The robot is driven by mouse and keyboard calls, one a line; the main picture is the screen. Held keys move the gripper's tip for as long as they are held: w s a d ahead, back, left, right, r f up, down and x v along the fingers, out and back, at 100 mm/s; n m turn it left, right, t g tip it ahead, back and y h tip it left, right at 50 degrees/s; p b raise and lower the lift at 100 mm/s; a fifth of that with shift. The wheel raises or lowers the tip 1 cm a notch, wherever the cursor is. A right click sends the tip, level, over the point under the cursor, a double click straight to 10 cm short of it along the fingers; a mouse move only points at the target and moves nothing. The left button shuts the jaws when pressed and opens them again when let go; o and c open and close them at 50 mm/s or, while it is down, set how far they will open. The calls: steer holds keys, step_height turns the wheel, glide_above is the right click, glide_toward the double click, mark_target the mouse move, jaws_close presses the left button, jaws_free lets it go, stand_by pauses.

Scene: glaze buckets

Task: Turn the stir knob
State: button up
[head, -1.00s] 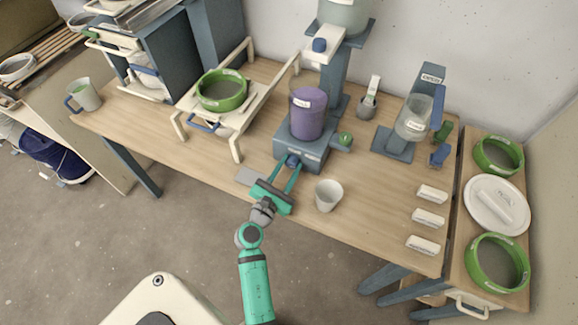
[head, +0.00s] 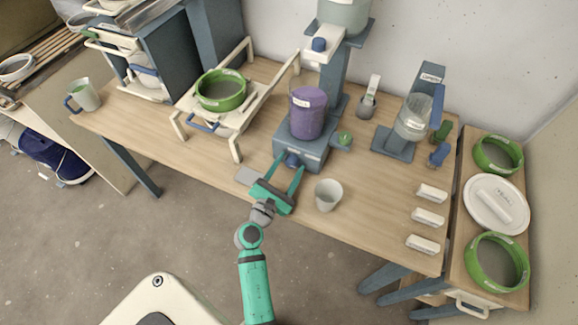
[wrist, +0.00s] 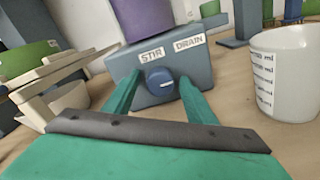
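The stir knob (wrist: 159,81) is a blue round dial with a pale line pointing right, in the wrist view. It sits on the front of a blue-grey mixer base (wrist: 150,60), under the label STIR and beside the label DRAIN. In the head view the knob (head: 292,160) shows at the base's front. My gripper (head: 289,165) is open, with one green finger on each side of the knob. In the wrist view its fingers (wrist: 159,86) stand apart from the knob, with gaps on both sides. A clear bucket of purple glaze (head: 308,112) stands on the base.
A white cup (head: 328,195) stands close to the right of my gripper. A cream rack (head: 236,118) with a green-rimmed sieve (head: 221,90) is to the left. Several white blocks (head: 428,216) lie at the right table edge. A jug stand (head: 394,143) stands behind them.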

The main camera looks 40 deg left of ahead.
steer(key=v, duration=1)
steer(key=shift+s+d, duration=0.1)
steer(key=shift+s, duration=0.3)
